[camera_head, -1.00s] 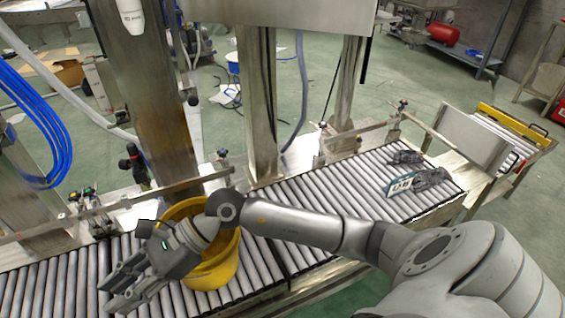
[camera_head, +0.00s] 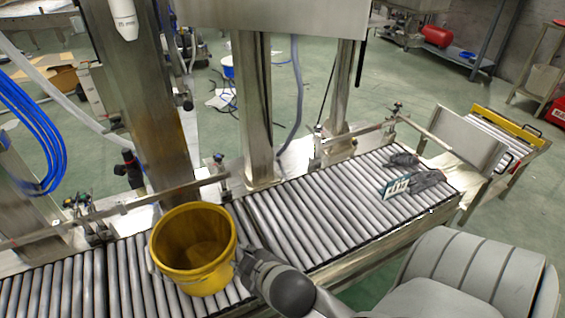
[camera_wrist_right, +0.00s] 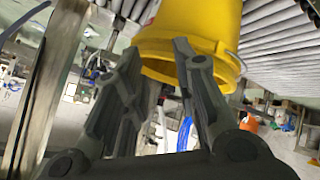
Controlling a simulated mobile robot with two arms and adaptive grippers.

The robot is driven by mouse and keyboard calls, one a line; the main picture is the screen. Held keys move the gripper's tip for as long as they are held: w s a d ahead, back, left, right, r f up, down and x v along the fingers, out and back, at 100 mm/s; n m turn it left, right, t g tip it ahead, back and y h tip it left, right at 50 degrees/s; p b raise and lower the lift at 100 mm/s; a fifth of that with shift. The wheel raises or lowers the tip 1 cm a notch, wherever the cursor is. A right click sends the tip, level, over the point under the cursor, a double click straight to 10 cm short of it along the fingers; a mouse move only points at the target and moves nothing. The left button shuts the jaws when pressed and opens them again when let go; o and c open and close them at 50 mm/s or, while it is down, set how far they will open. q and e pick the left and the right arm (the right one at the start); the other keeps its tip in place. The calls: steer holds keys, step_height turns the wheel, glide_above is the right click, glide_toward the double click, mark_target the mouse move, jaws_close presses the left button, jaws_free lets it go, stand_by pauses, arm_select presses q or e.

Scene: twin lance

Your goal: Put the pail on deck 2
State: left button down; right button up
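The yellow pail (camera_head: 207,272) stands upright on the left roller section (camera_head: 92,287), its open top facing up. My right gripper (camera_head: 249,265) is low at the pail's right side. In the right wrist view its two fingers (camera_wrist_right: 157,50) are apart, and the pail (camera_wrist_right: 228,22) shows beyond them. I cannot tell whether a finger touches the pail. The right roller section (camera_head: 309,215) carries a small sign (camera_head: 396,187) with unreadable marks; which section is deck 2 is not readable. My left gripper is out of view.
Dark grey objects (camera_head: 428,179) lie by the sign at the right section's far end. The rest of that section is clear. Metal posts (camera_head: 252,110) and a side rail (camera_head: 180,189) stand behind the rollers. A yellow-barred roller cart (camera_head: 508,122) is beyond.

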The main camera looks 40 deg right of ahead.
steer(key=s+f+m+g, duration=0.1)
steer(key=s+f+g, duration=0.2)
steer(key=s, duration=0.4)
steer(key=s+a+f+m+g+y, duration=0.1)
steer(key=s+f+m+g, duration=0.1)
steer(key=s, duration=0.4)
steer(key=shift+s+a+f+g+y, duration=0.35)
steer(key=shift+f+g, duration=0.35)
steer(key=shift+f, duration=0.2)
